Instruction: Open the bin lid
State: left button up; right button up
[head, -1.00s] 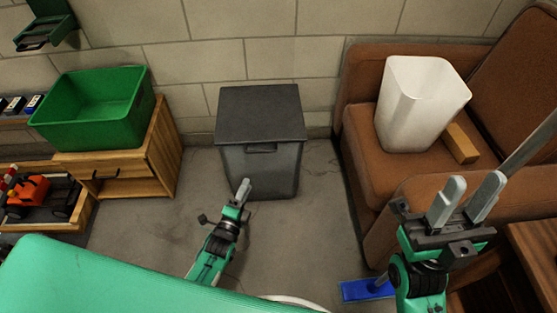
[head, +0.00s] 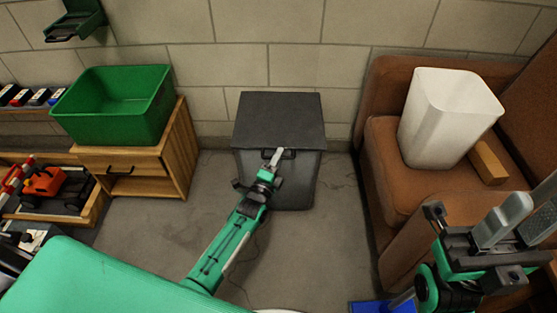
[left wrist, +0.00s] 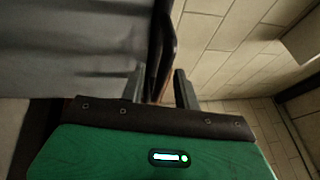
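The dark grey bin (head: 300,185) stands on the floor by the wall, its flat lid (head: 280,118) closed. My left gripper (head: 277,156) is at the front edge of the lid, by the dark handle (head: 290,154). In the left wrist view its two fingers (left wrist: 160,80) are apart, with the dark lid edge or handle (left wrist: 163,40) reaching toward the gap between them. I cannot tell whether they touch it. My right gripper (head: 520,217) is open and empty at the right, away from the bin.
A green crate (head: 114,128) sits on a wooden cabinet (head: 150,180) left of the bin. A brown armchair (head: 385,165) at the right holds a white basket (head: 445,120) and a wooden block (head: 488,162). A red toy car (head: 43,182) is at far left.

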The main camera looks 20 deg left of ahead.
pick_arm(q)
jog(key=shift+w, duration=0.2)
grip_shut()
jog(key=shift+r, duration=0.15)
